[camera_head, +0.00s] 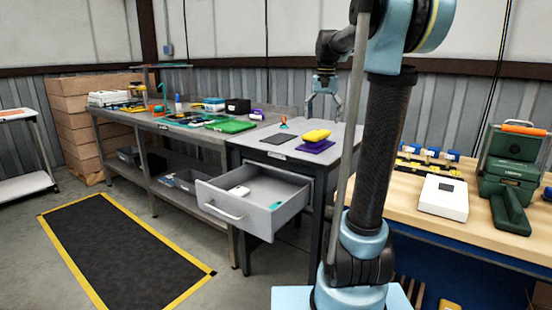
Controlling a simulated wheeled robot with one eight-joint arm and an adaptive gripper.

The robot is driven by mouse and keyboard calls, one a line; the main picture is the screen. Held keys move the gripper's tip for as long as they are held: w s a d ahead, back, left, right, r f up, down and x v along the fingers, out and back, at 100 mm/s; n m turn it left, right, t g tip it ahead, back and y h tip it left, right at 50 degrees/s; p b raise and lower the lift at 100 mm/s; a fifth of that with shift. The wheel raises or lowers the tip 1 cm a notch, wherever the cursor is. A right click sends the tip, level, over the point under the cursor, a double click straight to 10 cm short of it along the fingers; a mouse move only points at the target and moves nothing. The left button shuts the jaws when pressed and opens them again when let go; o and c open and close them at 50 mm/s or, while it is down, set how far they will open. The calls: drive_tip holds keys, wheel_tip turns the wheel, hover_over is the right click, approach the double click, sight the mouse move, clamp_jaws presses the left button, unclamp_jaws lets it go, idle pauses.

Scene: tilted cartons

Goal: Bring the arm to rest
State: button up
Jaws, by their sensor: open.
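My gripper (323,103) hangs from the dark wrist of my arm, above the back of the grey drawer table (345,148). Its fingers are spread and nothing shows between them. My arm's column rises at the right of the picture and bends over at the top. Below and left of the gripper, a yellow object (314,135) rests on a purple block (316,147) on the tabletop. The gripper is apart from them.
The table's drawer (240,216) stands open with small items inside. A long workbench (121,116) at left holds tools. The wooden bench (402,206) at right bears a white box (443,198) and a green case (511,170). Floor around the black mat (122,253) is clear.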

drive_tip(key=s+f+n+t, duration=0.1)
drive_tip(key=s+f+n, duration=0.4)
drive_tip(key=s+f, duration=2.3)
drive_tip(key=s, duration=0.4)
drive_tip(key=shift+n+t, duration=0.3)
drive_tip(key=shift+d, duration=0.1)
